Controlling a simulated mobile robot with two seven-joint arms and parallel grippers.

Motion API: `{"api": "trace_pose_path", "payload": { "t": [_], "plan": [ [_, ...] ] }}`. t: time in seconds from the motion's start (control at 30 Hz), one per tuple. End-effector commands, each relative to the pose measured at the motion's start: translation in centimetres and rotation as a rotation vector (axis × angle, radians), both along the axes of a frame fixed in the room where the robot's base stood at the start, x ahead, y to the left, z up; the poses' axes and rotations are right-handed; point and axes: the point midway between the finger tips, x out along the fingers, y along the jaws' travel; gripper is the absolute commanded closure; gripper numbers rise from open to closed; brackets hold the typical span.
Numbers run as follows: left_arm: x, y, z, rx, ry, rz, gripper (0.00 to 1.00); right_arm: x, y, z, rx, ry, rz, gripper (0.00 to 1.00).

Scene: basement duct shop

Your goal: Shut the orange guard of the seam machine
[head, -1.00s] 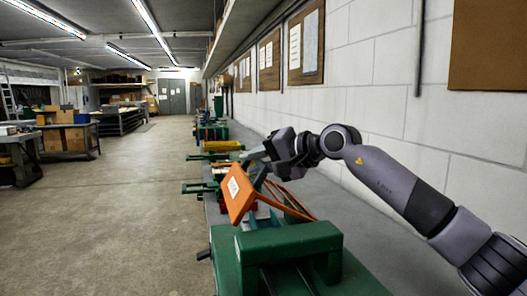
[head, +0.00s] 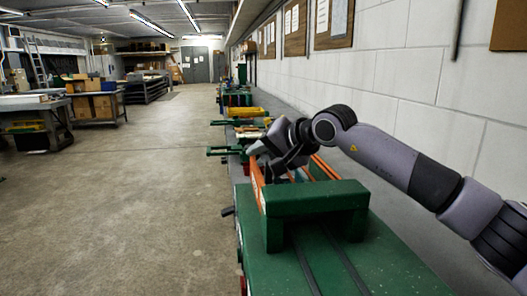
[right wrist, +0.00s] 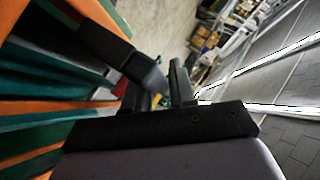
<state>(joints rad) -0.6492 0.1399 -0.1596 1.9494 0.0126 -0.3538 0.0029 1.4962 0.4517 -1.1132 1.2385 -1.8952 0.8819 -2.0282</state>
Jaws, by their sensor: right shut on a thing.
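The seam machine (head: 316,199) is green and stands on the bench at the lower right in the head view. Its orange guard (head: 257,184) now shows as a narrow, steep strip at the machine's left side, largely hidden by my gripper and the green frame. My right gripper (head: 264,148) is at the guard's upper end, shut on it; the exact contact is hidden. In the right wrist view the two dark fingers (right wrist: 168,88) are close together, with orange and green machine parts to their left. My left gripper is not in view.
Other green machines (head: 232,150) and a yellow item (head: 247,112) line the bench farther back. A block wall (head: 400,110) runs close along the right. The concrete floor (head: 140,200) on the left is clear.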

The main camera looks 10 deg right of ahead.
Motion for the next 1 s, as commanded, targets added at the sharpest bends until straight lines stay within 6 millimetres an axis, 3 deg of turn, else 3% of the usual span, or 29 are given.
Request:
{"api": "trace_pose_path", "payload": {
  "t": [0.37, 0.4, 0.43, 0.77, 1.0],
  "plan": [
    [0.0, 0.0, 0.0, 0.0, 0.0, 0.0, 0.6, 0.0, -0.1, -0.5, -0.01, 0.004, -0.001, 1.0],
    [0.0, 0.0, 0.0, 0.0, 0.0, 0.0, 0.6, 0.0, -0.1, -0.5, -0.009, 0.005, -0.002, 0.62],
    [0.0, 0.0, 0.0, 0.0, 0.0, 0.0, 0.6, 0.0, -0.1, -0.5, -0.009, 0.004, -0.003, 0.6],
    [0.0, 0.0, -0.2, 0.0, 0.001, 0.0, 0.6, -0.2, -0.5, -0.5, -0.011, 0.007, -0.005, 0.6],
    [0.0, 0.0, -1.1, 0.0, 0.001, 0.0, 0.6, -2.3, -1.9, 1.2, -0.008, -0.004, -0.003, 0.6]
  ]
}}
